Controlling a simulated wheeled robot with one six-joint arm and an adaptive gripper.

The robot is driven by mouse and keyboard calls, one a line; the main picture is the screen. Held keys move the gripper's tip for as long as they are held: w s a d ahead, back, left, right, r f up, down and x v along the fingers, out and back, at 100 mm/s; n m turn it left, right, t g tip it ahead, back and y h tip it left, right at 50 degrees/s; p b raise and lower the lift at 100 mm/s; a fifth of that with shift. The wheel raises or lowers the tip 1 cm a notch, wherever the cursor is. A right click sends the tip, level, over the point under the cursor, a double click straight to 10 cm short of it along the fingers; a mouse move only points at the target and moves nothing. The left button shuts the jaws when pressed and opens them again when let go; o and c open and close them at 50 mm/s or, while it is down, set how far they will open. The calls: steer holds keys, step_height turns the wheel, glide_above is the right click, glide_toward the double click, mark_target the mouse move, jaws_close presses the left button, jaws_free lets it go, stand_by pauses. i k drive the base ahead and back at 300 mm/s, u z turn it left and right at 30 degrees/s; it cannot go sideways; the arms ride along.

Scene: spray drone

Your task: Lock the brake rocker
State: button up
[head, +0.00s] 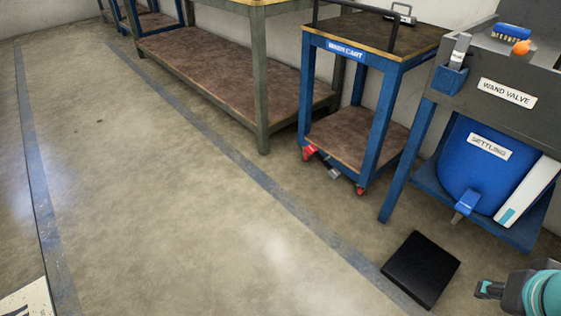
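A blue-framed cart (384,120) with a brown top and lower shelf stands right of centre, its label seeming to read "WASH CART". Low on its front edge are a red piece (309,152) by the left leg and a small grey lever-like piece (334,174). One of these may be the brake rocker, but they are too small to tell which, or how it is set. A red caster (360,190) shows under the front right leg. My gripper (484,289) is at the bottom right, well apart from the cart. Its finger opening is unclear.
A black flat box or pad (421,269) lies on the floor before the blue stand (397,172) with the "SETTLING" tank (476,165) and "WAND VALVE" panel (508,93). A long bench (262,90) stands left of the cart.

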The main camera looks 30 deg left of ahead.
mark_target(311, 149)
steer(key=u, duration=1.65)
steer(key=i, duration=1.8)
steer(key=z, duration=0.45)
